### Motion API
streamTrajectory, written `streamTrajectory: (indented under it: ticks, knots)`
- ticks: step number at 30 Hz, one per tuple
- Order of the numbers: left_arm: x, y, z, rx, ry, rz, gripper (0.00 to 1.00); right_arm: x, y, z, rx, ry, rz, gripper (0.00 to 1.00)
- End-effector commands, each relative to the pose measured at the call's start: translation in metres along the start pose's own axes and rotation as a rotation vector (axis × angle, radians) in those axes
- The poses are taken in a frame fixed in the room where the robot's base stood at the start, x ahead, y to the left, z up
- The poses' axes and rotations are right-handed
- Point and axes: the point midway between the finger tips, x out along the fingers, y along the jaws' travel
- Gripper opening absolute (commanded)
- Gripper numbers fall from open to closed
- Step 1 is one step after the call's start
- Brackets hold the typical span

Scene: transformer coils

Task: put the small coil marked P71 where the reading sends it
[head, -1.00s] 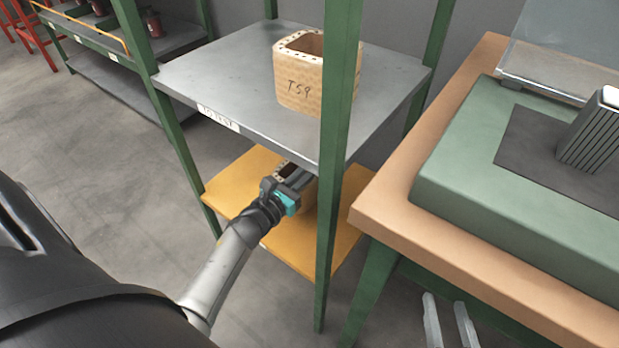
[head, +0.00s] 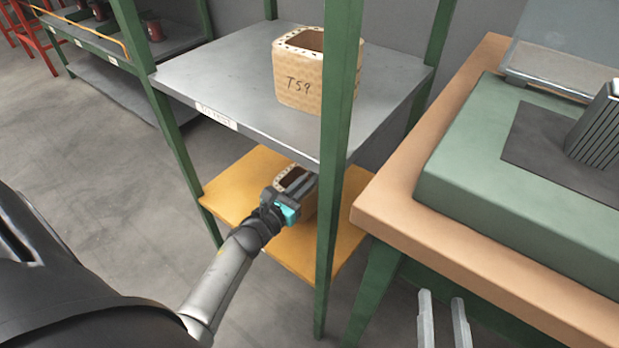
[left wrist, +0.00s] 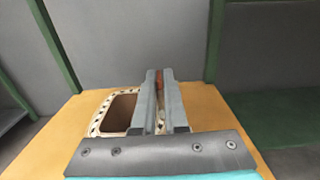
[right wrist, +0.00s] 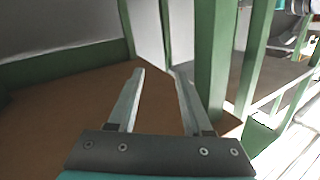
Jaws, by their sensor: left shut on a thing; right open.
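A small tan coil with a rectangular opening (head: 309,200) is at the lower yellow shelf (head: 240,185). My left gripper (head: 296,182) reaches in from the front and is shut on one of its walls. In the left wrist view the fingers (left wrist: 160,85) cross the right part of the coil's holed rim (left wrist: 97,124), and the opening shows left of them. No marking on this coil is visible, and I cannot tell whether it touches the shelf. My right gripper (head: 442,310) is open and empty, low beside the workbench; it also shows in the right wrist view (right wrist: 155,80).
A larger coil marked T59 (head: 299,85) stands on the grey upper shelf (head: 215,75), above my left gripper. A green post (head: 335,150) rises in front of the shelves. A wooden bench (head: 400,180) with a green block (head: 490,165) stands at right. Open floor lies left.

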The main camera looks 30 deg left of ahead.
Motion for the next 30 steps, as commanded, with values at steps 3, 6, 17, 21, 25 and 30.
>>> streamTrajectory:
  ticks: [3, 6, 17, 21, 25, 30]
  knots:
    - [0.0, 0.0, 0.0, 0.0, 0.0, 0.0, 0.22, 0.0, 0.0, 0.0, 0.0, -0.001, 0.0, 0.5]
    - [0.0, 0.0, 0.0, 0.0, 0.0, 0.0, 0.33, 0.0, 0.0, 0.0, 0.0, -0.001, 0.0, 0.5]
    - [0.0, 0.0, 0.001, 0.001, 0.0, -0.001, 0.4, 0.0, 0.0, 0.0, -0.001, -0.002, 0.0, 0.5]
    - [-0.006, 0.0, 0.003, 0.0, 0.001, 0.0, 0.4, 0.001, 0.001, 0.0, -0.005, -0.023, 0.003, 0.5]
    - [-0.02, -0.001, 0.003, -0.002, 0.003, 0.0, 0.4, 0.004, 0.006, 0.002, -0.021, -0.085, 0.015, 0.5]
    - [-0.042, -0.001, 0.003, -0.001, 0.002, 0.0, 0.4, 0.007, 0.015, 0.007, -0.043, -0.185, 0.034, 0.5]
